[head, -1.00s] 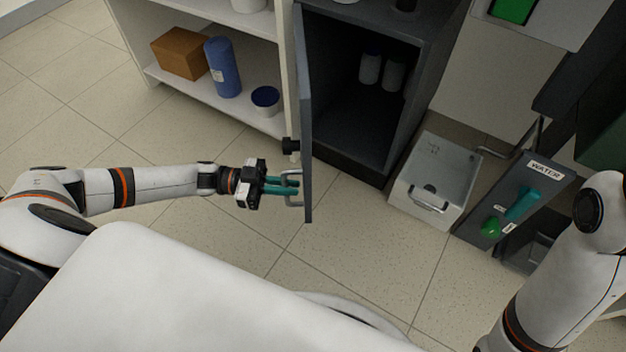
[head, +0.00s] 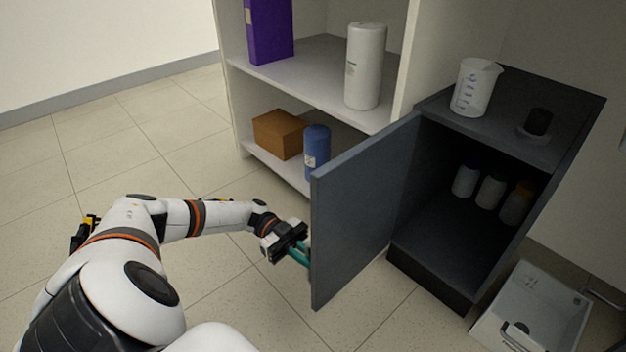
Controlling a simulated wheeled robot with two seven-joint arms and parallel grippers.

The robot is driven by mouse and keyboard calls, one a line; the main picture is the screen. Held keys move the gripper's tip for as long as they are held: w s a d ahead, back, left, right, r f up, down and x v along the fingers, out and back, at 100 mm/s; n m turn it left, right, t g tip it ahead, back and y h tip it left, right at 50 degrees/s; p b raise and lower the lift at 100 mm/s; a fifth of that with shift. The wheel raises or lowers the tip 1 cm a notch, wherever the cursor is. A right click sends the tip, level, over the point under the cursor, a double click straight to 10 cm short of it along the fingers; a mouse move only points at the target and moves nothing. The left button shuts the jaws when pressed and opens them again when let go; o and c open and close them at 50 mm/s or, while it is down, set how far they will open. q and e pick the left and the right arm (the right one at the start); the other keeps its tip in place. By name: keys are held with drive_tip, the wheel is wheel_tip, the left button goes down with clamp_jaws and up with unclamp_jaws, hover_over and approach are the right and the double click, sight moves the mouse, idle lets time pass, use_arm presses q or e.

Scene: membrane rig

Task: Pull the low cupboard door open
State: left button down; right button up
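The low cupboard (head: 450,235) is dark grey and stands at the right of the head view. Its door (head: 365,210) stands wide open, swung out to the left, so the inside shows. My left gripper (head: 302,257) is at the outer face of the door, close to its free edge. Its teal fingers reach up to the door, and their tips are partly hidden behind that edge. The door handle is hidden, so I cannot tell if the fingers are closed on it. My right gripper is out of view.
Several capped bottles (head: 490,190) stand inside the cupboard. A beaker (head: 475,87) and a small dark object (head: 537,122) stand on its top. A white shelf unit (head: 330,68) stands behind the door. A pale open bin (head: 535,310) is on the floor at the right.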

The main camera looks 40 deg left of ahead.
use_arm(q)
drive_tip(key=shift+a, duration=0.1)
idle(0.3)
drive_tip(key=c, duration=1.5)
unclamp_jaws()
drive_tip(key=a+b, duration=0.4)
drive_tip(key=a, duration=0.8)
